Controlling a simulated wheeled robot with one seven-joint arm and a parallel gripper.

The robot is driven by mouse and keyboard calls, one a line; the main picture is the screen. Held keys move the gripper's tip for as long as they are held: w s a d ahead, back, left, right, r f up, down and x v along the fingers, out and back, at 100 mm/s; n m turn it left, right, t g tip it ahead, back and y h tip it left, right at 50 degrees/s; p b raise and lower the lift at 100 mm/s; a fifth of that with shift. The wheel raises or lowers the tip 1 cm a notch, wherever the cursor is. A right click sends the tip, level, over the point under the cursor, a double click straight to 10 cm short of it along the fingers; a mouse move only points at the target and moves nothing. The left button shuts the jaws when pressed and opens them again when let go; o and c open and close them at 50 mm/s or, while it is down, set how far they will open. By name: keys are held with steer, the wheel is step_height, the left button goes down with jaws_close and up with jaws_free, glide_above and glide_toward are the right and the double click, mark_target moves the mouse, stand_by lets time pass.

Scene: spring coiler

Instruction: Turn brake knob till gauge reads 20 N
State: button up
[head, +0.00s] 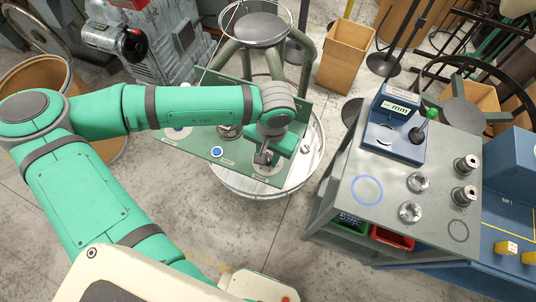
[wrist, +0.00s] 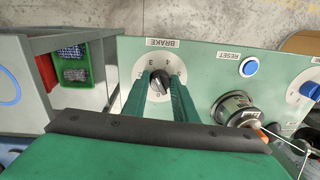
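The brake knob (wrist: 159,82) is black and sits in the middle of a white numbered dial under an upside-down BRAKE label on the green panel (wrist: 204,60). My gripper (wrist: 158,84) is open, with one green finger on each side of the knob. Slim gaps show between fingers and knob; I cannot tell how deep the tips reach. In the head view my gripper (head: 262,157) points down at the panel's near right end. A round chrome-rimmed fitting (wrist: 233,106), perhaps the gauge, sits right of the knob; no reading is legible.
A blue RESET button (wrist: 248,66) and a second white dial with a blue knob (wrist: 312,90) are on the same panel. A grey bench (head: 405,205) with metal parts and a blue display unit (head: 395,125) stands to the right.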

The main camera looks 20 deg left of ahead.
steer(key=shift+m, duration=0.3)
steer(key=m, duration=0.4)
steer(key=shift+a, duration=0.1)
steer(key=shift+a+m+t, duration=0.1)
steer(key=shift+m+t, duration=0.2)
steer(key=shift+m, duration=2.2)
steer(key=o, duration=1)
steer(key=shift+o, duration=0.2)
step_height(320, 180, up, 11)
steer(key=shift+s+d, duration=0.2)
steer(key=shift+s, duration=0.05)
